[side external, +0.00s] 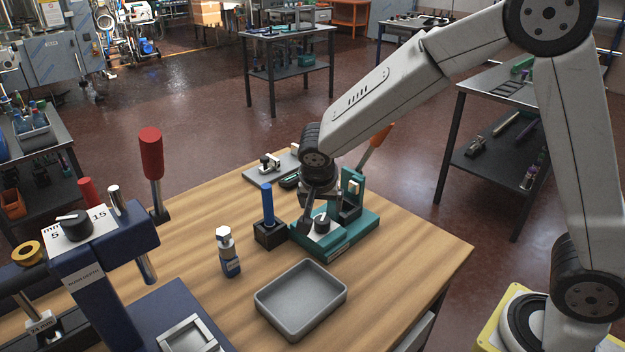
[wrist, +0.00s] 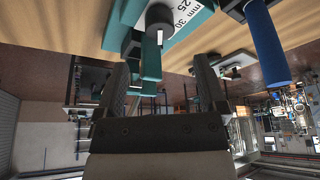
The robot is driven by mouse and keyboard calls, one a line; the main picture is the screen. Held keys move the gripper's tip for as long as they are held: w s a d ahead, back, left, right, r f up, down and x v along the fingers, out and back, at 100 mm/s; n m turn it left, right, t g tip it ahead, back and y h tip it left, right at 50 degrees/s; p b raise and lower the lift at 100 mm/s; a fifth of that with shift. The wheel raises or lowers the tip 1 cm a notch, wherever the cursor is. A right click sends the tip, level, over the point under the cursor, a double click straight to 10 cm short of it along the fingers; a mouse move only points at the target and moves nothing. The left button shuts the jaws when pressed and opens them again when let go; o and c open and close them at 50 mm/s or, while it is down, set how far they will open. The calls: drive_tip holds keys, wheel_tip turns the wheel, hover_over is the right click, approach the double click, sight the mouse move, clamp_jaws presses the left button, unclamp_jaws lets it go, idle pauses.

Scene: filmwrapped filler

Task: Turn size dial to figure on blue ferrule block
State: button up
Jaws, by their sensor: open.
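A teal tool (side external: 360,222) with a black size dial (side external: 322,222) stands on the wooden table. In the wrist view the dial (wrist: 160,17) shows a white pointer line beside a white scale (wrist: 185,12) reading mm, 25 and 30. My gripper (side external: 321,213) is open at the dial, fingers downward; contact cannot be told. In the wrist view my gripper's fingers (wrist: 160,68) are apart and empty. A dark block with an upright blue rod (side external: 267,205) stands left of the tool. A small blue-and-white piece (side external: 229,252) stands nearer the camera; I can read no figure on either.
A grey tray (side external: 300,318) lies in front of the teal tool. A navy press (side external: 95,290) with another dial (side external: 75,225) and a red-handled lever (side external: 152,160) stands at left. A grey plate with small parts (side external: 262,168) lies behind. Table right of the tool is clear.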

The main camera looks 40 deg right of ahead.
sight(324, 220)
drive_tip(key=shift+x, duration=3.9)
clamp_jaws()
drive_tip(key=shift+s+n, duration=0.1)
drive_tip(key=shift+n, duration=0.3)
drive_tip(key=shift+d+n+t+y, duration=0.1)
drive_tip(key=shift+n+t+y, duration=0.4)
drive_tip(key=shift+n, duration=1.05)
drive_tip(key=shift+n+t+y, duration=0.3)
drive_tip(key=shift+n+y, duration=0.3)
drive_tip(key=shift+n, duration=0.95)
drive_tip(key=shift+d+n+y, duration=0.1)
drive_tip(key=shift+n+y, duration=0.55)
drive_tip(key=shift+n, duration=1.05)
drive_tip(key=shift+n+y, duration=0.65)
drive_tip(key=shift+n, duration=1.05)
